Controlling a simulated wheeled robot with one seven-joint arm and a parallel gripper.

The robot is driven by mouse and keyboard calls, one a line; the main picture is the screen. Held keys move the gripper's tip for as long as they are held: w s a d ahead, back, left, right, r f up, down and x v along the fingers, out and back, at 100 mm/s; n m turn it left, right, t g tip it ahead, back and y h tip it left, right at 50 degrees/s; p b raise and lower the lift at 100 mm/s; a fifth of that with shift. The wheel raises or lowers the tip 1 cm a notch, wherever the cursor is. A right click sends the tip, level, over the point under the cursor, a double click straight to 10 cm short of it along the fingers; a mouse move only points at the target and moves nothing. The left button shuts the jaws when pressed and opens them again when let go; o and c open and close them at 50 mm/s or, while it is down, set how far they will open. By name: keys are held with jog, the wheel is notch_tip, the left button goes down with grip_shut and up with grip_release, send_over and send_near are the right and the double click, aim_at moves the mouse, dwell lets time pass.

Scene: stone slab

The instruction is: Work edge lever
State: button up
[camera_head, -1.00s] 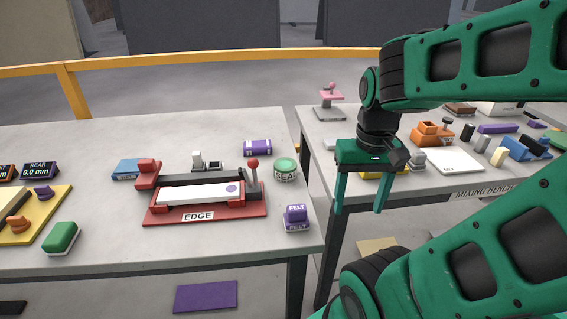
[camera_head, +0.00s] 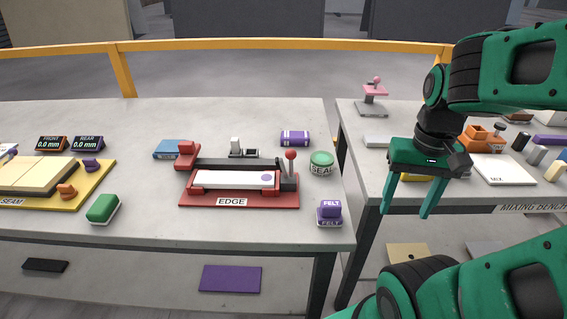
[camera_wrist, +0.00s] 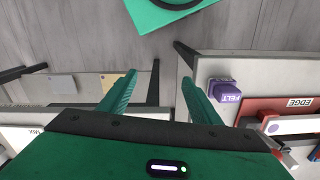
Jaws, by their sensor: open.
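The edge lever (camera_head: 290,168) is a grey post with a red ball knob at the right end of the red EDGE fixture (camera_head: 231,203). A white strip (camera_head: 233,179) with a purple dot lies along the fixture, beside a dark rail. My gripper (camera_head: 407,213) is green, open and empty. It hangs to the right of the lever, over the gap and the mixing bench side, well apart from the fixture. In the wrist view my gripper (camera_wrist: 158,80) has nothing between its fingers, and the EDGE fixture (camera_wrist: 293,103) shows at the right.
A purple FELT block (camera_head: 330,214) and a green round SEAL tin (camera_head: 321,163) stand close to the lever's right. A purple roll (camera_head: 295,138) lies behind. A green block (camera_head: 103,208) is at the left. The mixing bench (camera_head: 480,200) is at the right.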

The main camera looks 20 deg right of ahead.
jog(key=shift+s+r, duration=0.25)
jog(key=shift+s, duration=0.2)
jog(key=c, duration=0.5)
jog(key=shift+d+r, duration=0.1)
jog(key=shift+r, duration=0.2)
jog(key=c, duration=0.5)
jog(key=w+r+n, duration=0.1)
jog(key=w, duration=0.2)
jog(key=w+r+h, duration=0.1)
jog(key=w, duration=0.2)
jog(key=w+r+n, duration=0.1)
jog(key=w+r, duration=0.1)
jog(key=w, duration=0.1)
jog(key=shift+n+g+h, duration=0.3)
jog(key=shift+h, duration=0.1)
grip_shut()
jog(key=w+a+r+n+h, duration=0.2)
jog(key=w+a+r, duration=0.2)
jog(key=w+a, duration=0.45)
jog(key=w+a+r+n, duration=0.1)
jog(key=w+a+n, duration=0.1)
jog(key=a, duration=0.8)
jog(key=w+a+r+n+t+h, duration=0.1)
jog(key=w+a+n, duration=0.1)
jog(key=w+a, duration=0.3)
jog(key=a, duration=0.4)
jog(key=shift+a, duration=0.4)
jog(key=shift+r, duration=0.1)
